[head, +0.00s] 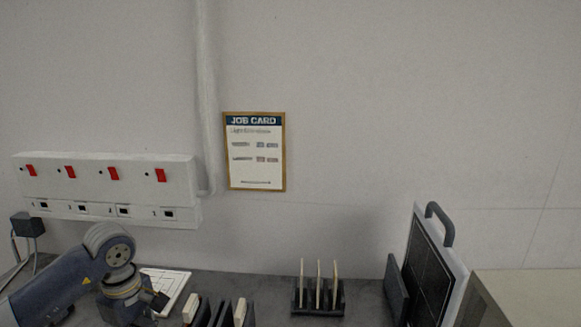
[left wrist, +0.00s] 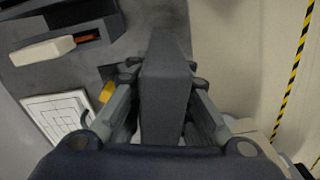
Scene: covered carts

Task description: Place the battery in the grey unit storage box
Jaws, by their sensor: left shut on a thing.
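My left gripper (left wrist: 163,75) is shut on a long dark grey block, which I take to be the battery (left wrist: 166,95); a finger presses on each side of it. In the head view my left arm comes in at the lower left and its gripper end is mostly cut off by the bottom edge. A dark slotted holder (left wrist: 85,35) with a white block is at the upper left of the left wrist view, apart from the held block. Whether this holder is the grey unit storage box I cannot tell. My right gripper is not in view.
A dark rack (head: 318,298) with upright pale boards stands on the grey bench. A framed dark panel with a handle (head: 430,262) stands at the right. A white printed sheet (left wrist: 60,115) lies beside the gripper. The bench between holder and rack looks clear.

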